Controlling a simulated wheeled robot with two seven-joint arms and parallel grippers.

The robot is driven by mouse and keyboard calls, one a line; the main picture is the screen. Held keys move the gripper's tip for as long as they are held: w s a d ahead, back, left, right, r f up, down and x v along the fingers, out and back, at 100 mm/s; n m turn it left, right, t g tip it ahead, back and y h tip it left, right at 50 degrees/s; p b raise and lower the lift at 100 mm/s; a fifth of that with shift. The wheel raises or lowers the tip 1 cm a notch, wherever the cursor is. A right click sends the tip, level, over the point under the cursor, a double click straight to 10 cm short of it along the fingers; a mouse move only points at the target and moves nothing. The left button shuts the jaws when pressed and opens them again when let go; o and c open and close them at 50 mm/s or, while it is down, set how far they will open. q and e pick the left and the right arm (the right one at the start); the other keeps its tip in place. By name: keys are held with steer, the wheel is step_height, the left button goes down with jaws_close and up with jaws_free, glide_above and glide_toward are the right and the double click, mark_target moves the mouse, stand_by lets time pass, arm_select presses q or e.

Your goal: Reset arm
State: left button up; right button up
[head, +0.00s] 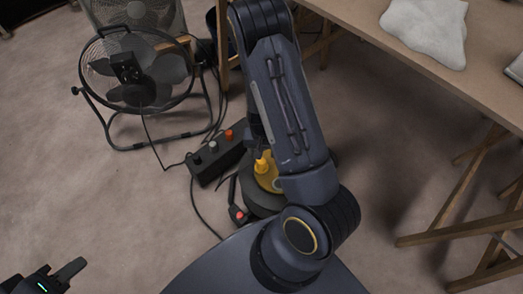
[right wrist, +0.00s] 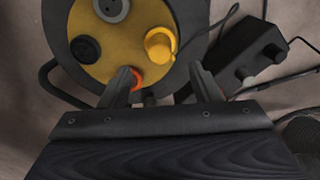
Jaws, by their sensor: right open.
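My right arm (head: 285,110) reaches down the middle of the head view, and its gripper is mostly hidden there. In the right wrist view my right gripper (right wrist: 162,84) is open, with its two dark fingers apart. Behind the fingers is a cable reel (right wrist: 112,45) with a yellow face, a yellow plug and dark sockets. A small orange-red part shows between the fingers; I cannot tell whether they touch anything. The reel also shows partly in the head view (head: 268,180), behind my arm. My left gripper (head: 45,280) is at the bottom left corner, cut by the frame.
A black box with knobs (head: 216,160) lies left of the reel, with cables on the floor. A floor fan (head: 135,78) stands at the back left. A wooden table (head: 440,55) with a white cloth (head: 428,28) is at right.

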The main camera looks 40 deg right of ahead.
steer(key=a+r+n+t+y, duration=0.1)
steer(key=a+r, duration=0.2)
steer(key=r, duration=0.4)
steer(key=s+a+r+t+y, duration=0.1)
steer(key=a+r+y, duration=0.1)
steer(key=r, duration=0.5)
steer(key=a+r+n+t+y, duration=0.1)
steer(key=a+r, duration=0.2)
steer(key=r, duration=0.4)
steer(key=s+a+r+n+t, duration=0.3)
steer(key=s+r+n, duration=0.1)
steer(key=s+r, duration=0.8)
step_height(320, 180, up, 29)
steer(key=s+p, duration=0.1)
steer(key=p, duration=2.9)
steer(key=shift+p, duration=0.35)
